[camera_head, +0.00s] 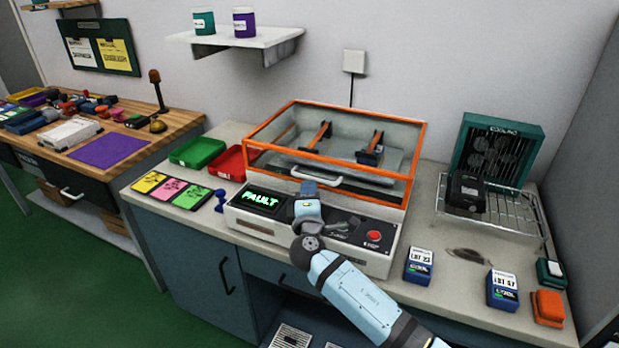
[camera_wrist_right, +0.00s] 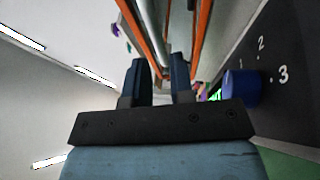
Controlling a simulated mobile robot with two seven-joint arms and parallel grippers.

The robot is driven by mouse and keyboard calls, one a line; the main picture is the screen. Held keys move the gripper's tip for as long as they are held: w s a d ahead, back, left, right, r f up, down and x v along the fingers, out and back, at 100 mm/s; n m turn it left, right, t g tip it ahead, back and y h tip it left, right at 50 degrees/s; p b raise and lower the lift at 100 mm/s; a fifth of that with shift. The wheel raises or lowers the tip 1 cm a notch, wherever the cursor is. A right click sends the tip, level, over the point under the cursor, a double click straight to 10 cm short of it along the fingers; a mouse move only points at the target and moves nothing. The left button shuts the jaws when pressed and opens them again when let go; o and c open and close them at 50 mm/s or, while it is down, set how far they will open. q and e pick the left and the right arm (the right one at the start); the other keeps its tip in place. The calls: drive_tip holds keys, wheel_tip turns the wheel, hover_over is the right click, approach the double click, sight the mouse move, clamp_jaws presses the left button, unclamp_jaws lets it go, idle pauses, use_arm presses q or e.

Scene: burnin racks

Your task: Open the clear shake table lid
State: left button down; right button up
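The clear shake table lid (camera_head: 270,160) has an orange frame and sits down over the shake table (camera_head: 245,222) in the head view. Its pale bar handle (camera_head: 325,182) runs along the front. My right gripper (camera_head: 309,186) is just in front of the handle's left part, above the control panel. In the right wrist view its two dark fingers (camera_wrist_right: 157,78) stand apart, with the pale handle (camera_wrist_right: 150,35) running in line with the gap between them. Contact with the handle is not clear. My left gripper is not in view.
Green (camera_head: 197,152) and red (camera_head: 229,163) trays stand left. A wire rack (camera_head: 510,212) and blue boxes (camera_head: 419,265) stand right.

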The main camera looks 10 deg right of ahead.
sight(310, 178)
drive_tip(key=x, duration=0.5)
clamp_jaws()
